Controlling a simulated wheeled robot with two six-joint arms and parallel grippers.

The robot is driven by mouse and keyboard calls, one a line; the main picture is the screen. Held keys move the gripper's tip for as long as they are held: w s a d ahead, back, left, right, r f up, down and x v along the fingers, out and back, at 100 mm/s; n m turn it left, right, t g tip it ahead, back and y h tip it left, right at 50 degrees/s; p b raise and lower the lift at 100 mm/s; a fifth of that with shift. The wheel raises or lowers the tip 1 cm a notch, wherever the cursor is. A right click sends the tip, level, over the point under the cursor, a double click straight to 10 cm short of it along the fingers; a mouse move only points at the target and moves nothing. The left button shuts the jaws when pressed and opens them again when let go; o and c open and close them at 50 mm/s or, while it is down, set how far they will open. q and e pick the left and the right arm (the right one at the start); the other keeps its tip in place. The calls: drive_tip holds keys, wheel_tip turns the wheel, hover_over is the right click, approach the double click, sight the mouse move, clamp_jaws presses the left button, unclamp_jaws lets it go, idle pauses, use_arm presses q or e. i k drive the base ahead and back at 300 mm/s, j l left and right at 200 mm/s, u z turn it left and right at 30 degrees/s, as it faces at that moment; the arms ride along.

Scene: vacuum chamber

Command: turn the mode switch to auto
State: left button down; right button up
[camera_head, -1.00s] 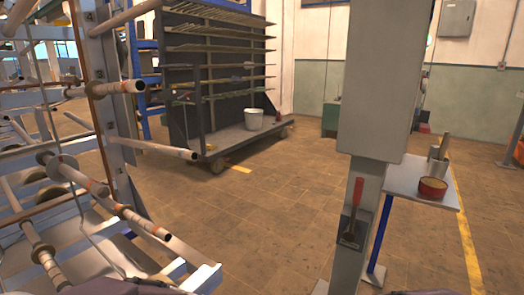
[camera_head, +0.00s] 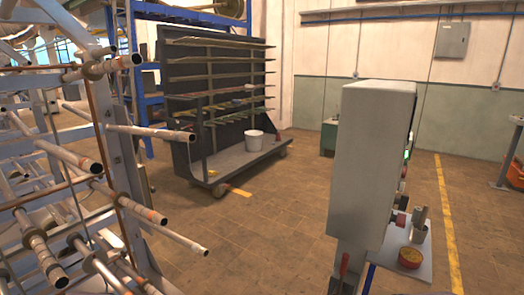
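A grey control cabinet (camera_head: 364,165) stands on a post at the right of the head view. I see its plain left side, its top and a narrow strip of its right-hand face. A small red part (camera_head: 400,220) shows at the cabinet's lower right edge, and a green spot shows higher on that edge. I cannot make out a mode switch; the panel face is turned mostly away. Neither of my grippers is in view.
A metal rack with several rods (camera_head: 130,210) fills the left. A dark shelf cart (camera_head: 180,115) with a white bucket (camera_head: 254,140) stands behind. A small shelf (camera_head: 420,265) beside the cabinet carries a round tin (camera_head: 410,257). The floor (camera_head: 270,220) between rack and cabinet is clear.

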sight(402, 201)
drive_tip(key=l+z, duration=0.3)
drive_tip(key=l, duration=0.35)
drive_tip(key=l+z, duration=0.3)
drive_tip(key=l, duration=0.3)
